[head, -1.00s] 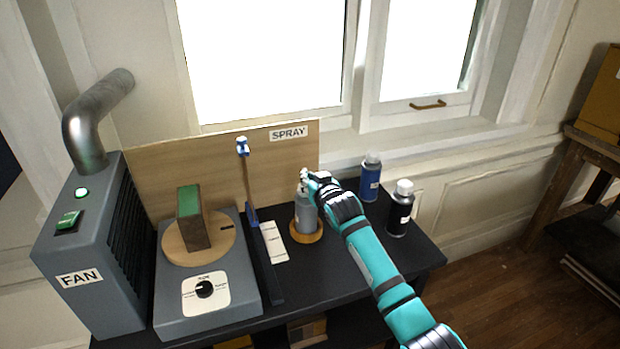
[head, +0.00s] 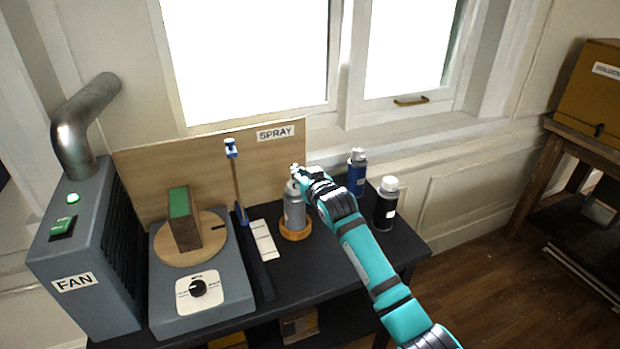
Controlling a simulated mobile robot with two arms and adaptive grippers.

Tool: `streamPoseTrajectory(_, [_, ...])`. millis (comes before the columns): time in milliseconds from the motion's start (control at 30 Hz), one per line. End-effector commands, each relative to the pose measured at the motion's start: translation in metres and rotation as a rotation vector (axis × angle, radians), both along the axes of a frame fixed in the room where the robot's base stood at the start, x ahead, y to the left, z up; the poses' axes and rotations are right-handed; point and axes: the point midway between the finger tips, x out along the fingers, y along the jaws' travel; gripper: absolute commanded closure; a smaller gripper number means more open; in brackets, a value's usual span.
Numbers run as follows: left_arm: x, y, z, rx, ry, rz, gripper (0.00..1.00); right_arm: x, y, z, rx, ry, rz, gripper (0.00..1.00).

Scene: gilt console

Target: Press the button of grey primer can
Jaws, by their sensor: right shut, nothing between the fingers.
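The grey primer can (head: 294,214) stands upright on a round wooden base (head: 296,235) near the right part of the dark table. My right gripper (head: 297,172) is shut and empty, with its fingertips at the top of the can. The gripper covers the can's top and button, so I cannot tell whether it touches or presses the button. My left gripper is not in view.
A blue can (head: 357,172) and a black can with a white cap (head: 386,203) stand right of the arm. Left are the fan box (head: 75,250), the turntable (head: 205,245) and a thin upright stick (head: 237,185). A wooden SPRAY board (head: 215,165) stands behind.

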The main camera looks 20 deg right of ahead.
Motion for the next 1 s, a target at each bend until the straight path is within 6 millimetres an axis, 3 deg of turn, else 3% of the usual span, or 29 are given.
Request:
streamPoseTrajectory(200, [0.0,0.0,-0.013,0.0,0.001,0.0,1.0,-0.04,-0.002,0.011,0.0,-0.009,0.0,1.0])
streamPoseTrajectory(400, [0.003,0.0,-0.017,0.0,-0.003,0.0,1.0,-0.061,-0.003,0.018,0.001,-0.009,0.0,1.0])
streamPoseTrajectory(1000, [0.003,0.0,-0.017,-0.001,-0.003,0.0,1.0,-0.066,-0.003,0.021,0.0,-0.01,0.0,1.0])
